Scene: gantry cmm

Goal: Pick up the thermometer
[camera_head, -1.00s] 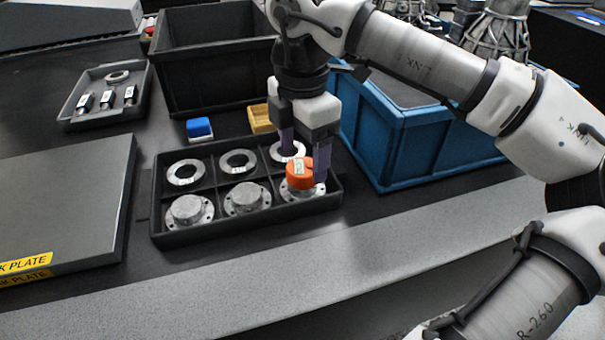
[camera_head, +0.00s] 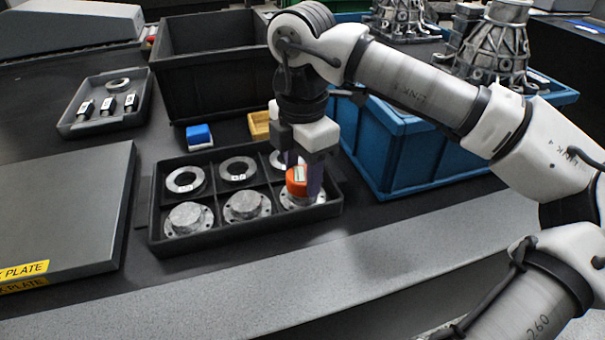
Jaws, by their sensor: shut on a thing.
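The thermometer, an orange round-bodied device with a pale display (camera_head: 297,180), sits on top of the flanged metal part in the front right compartment of the black divided tray (camera_head: 240,230). My gripper (camera_head: 303,178) points down over it, with its purple fingers shut on its sides. The far finger is partly hidden behind the orange body. The thermometer looks upright; I cannot tell whether it touches the metal part beneath.
Flanged parts (camera_head: 188,219) and rings (camera_head: 185,180) fill the other compartments. A blue bin (camera_head: 415,160) stands close on the right, a black bin (camera_head: 205,60) behind. Blue (camera_head: 199,137) and yellow (camera_head: 259,125) blocks lie behind the tray. A grey plate (camera_head: 60,210) lies left.

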